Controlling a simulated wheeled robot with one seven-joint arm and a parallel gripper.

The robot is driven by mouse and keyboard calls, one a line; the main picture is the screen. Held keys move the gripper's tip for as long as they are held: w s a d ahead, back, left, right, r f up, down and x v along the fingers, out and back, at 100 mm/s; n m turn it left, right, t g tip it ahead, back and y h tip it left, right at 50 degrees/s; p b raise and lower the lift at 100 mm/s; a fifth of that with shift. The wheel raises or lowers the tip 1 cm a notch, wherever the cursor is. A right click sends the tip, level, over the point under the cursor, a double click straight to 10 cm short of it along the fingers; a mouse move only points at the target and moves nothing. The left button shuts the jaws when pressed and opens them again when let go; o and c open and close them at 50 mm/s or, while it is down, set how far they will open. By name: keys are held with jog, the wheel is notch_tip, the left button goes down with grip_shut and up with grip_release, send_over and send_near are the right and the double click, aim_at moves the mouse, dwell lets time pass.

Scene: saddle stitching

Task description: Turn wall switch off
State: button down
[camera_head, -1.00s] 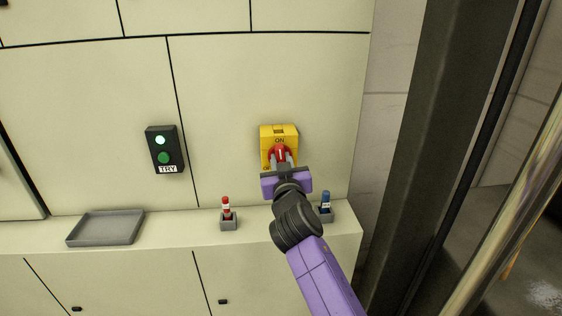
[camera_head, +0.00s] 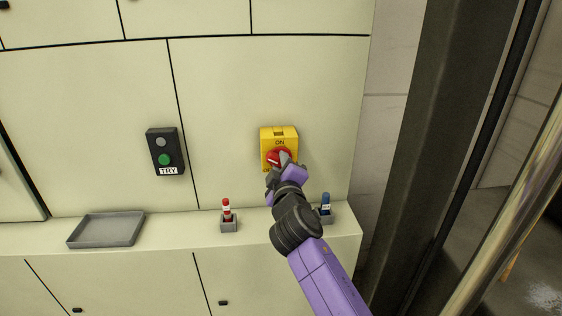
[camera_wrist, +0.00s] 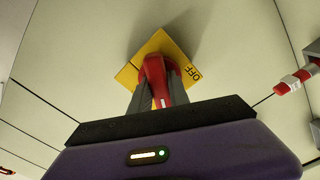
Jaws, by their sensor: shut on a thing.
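The wall switch is a yellow box (camera_head: 279,135) on the pale panel, with a red rotary knob (camera_head: 276,158). "ON" is printed above the knob. In the wrist view the yellow plate (camera_wrist: 178,45) appears turned, with "OFF" printed beside the red knob (camera_wrist: 155,75). My gripper (camera_head: 284,160) is shut on the red knob, one grey finger on each side, and is rolled over. The knob's white mark points to the left in the head view. The fingers hide part of the knob and the lower plate.
A black box marked TRY (camera_head: 165,152) has an unlit grey lamp above a green button. A grey tray (camera_head: 106,229), a red-capped item (camera_head: 227,213) and a blue-capped item (camera_head: 326,206) stand on the ledge below. A dark column (camera_head: 405,150) rises at the right.

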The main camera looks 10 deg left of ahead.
jog(key=n+p, duration=0.1)
jog(key=n, duration=0.5)
jog(key=shift+p, duration=0.35)
jog(key=shift+f, duration=0.1)
jog(key=c, duration=1.2)
grip_release()
jog(key=shift+c, duration=0.2)
jog(key=shift+s, duration=0.1)
jog(key=v, duration=0.7)
jog(key=shift+s, duration=0.35)
